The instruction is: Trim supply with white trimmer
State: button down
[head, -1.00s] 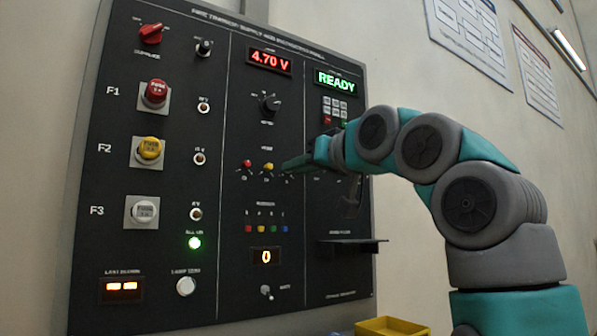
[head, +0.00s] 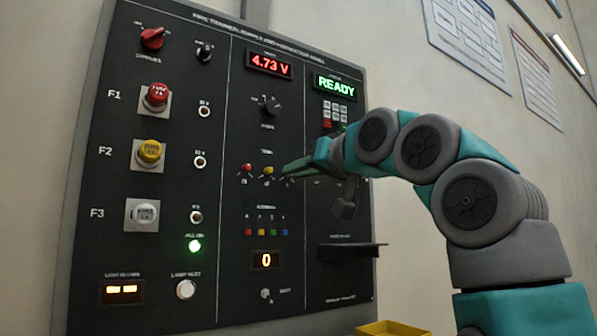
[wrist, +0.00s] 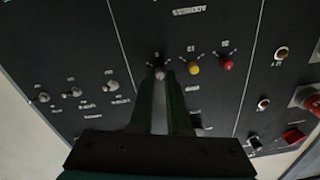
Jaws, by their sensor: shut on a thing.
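The white trimmer (wrist: 160,74) is between my fingertips in the wrist view, in a row with the yellow trimmer (wrist: 194,68) and the red trimmer (wrist: 227,64). My gripper (wrist: 160,88) is shut on the white trimmer. In the head view my gripper (head: 287,170) reaches the panel from the right and hides the white trimmer. The red trimmer (head: 247,168) and yellow trimmer (head: 268,170) show to its left. The red voltage display (head: 269,65) above reads 4.73 V.
The black panel (head: 225,205) also bears a green READY display (head: 335,84), a rotary selector knob (head: 270,104), and red, yellow and white fuse buttons at left. A dark shelf (head: 350,250) juts out below my wrist. A yellow bin (head: 393,328) stands at the bottom.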

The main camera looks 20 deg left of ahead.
dwell(0.6)
jog(key=shift+r+m, duration=0.1)
jog(key=shift+m, duration=0.2)
jog(key=shift+m, duration=0.5)
dwell(0.8)
jog(key=shift+m, duration=0.6)
jog(key=m+p, duration=0.5)
jog(key=shift+m+p, duration=0.4)
jog(key=shift+m, duration=0.3)
